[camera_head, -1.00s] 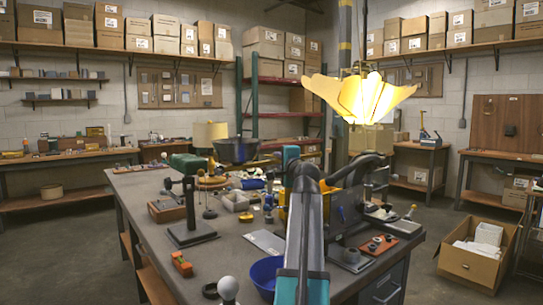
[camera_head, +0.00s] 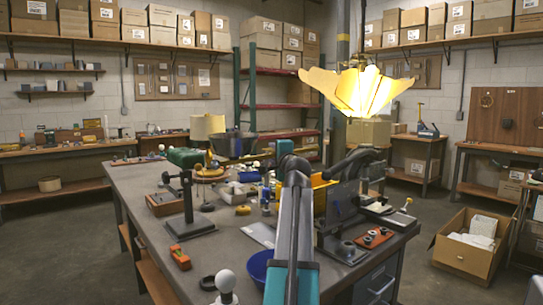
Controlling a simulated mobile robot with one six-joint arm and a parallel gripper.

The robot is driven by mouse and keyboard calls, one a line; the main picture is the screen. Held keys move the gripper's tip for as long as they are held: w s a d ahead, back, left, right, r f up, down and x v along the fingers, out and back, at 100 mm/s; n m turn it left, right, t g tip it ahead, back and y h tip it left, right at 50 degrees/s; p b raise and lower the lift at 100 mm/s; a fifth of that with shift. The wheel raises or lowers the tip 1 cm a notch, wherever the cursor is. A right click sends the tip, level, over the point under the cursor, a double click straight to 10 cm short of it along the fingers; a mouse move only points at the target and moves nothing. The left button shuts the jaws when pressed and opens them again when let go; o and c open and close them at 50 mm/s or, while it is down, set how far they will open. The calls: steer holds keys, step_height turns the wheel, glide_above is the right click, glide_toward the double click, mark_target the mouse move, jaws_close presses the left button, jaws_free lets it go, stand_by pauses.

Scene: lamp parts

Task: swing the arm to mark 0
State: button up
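A dark stand (camera_head: 187,205) with an upright post on a flat base stands on the left part of the bench. A short dark arm with a knob (camera_head: 169,179) sticks out to the left near the top of its post. I cannot make out any marks or numbers on it. My own grey and teal arm reaches forward over the middle of the bench, well to the right of the stand.
A lit yellow petal-shaped lampshade (camera_head: 358,90) hangs above the bench. A blue bowl (camera_head: 257,268), an orange block (camera_head: 180,257) and a white ball-topped part (camera_head: 225,284) lie near the front. An open cardboard box (camera_head: 468,246) stands on the floor at right.

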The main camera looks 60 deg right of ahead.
steer(key=shift+s, duration=0.1)
steer(key=shift+v, duration=1.05)
steer(key=p+v, duration=0.1)
steer(key=v, duration=1)
steer(key=shift+s+a+p, duration=0.15)
steer(key=shift+a+p, duration=0.15)
steer(key=shift+r, duration=0.1)
